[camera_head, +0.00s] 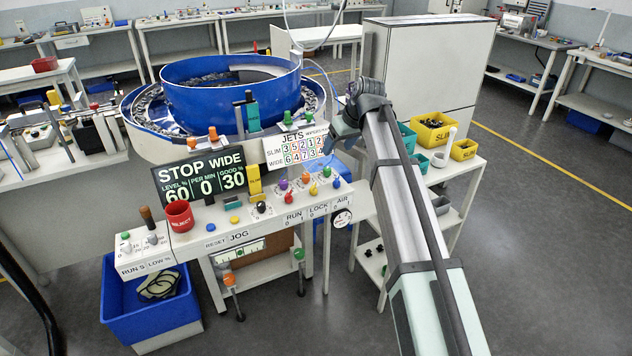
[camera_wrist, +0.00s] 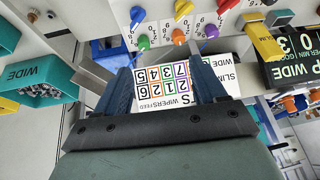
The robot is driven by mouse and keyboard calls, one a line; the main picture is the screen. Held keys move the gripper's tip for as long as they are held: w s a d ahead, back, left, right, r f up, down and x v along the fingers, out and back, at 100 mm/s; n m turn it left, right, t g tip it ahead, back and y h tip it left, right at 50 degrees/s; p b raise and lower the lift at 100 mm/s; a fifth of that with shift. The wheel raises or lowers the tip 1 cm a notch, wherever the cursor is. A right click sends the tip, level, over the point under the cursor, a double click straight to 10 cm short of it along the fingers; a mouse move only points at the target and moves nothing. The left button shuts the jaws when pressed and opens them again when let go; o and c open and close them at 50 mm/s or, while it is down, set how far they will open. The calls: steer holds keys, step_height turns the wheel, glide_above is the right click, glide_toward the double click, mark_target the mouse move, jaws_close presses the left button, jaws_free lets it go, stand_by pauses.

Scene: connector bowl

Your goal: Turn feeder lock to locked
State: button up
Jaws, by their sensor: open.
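The front panel (camera_head: 272,228) of the feeder console carries the printed words RUN, LOCK and AIR. The LOCK label (camera_head: 318,210) sits between the other two, with 0 and 1 marks near it. My gripper (camera_head: 343,130) is open, above and behind the right end of the console. In the wrist view its two dark blue fingers (camera_wrist: 160,84) are apart, with a printed jets card (camera_wrist: 166,88) seen between them.
The blue bowl feeder (camera_head: 230,95) stands behind the console. A STOP WIDE display (camera_head: 208,176) and red reject cup (camera_head: 179,216) are on its left part. Yellow bins (camera_head: 433,131) and teal bins stand on a side table at right.

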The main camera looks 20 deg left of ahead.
mark_target(314, 185)
steer(key=a+f+n+g, duration=0.1)
steer(key=a+f+n, duration=0.1)
steer(key=f, duration=0.2)
steer(key=s+a+f+n, duration=0.1)
steer(key=a+f+n, duration=0.1)
steer(key=f+n, duration=0.1)
steer(key=s+a+f+n+g, duration=0.1)
steer(key=a+f+n, duration=0.1)
steer(key=f, duration=0.4)
steer(key=shift+s+a+n+g, duration=0.15)
steer(key=shift+n+g, duration=0.15)
steer(key=shift+n, duration=0.3)
steer(key=shift+c, duration=0.4)
steer(key=c, duration=1)
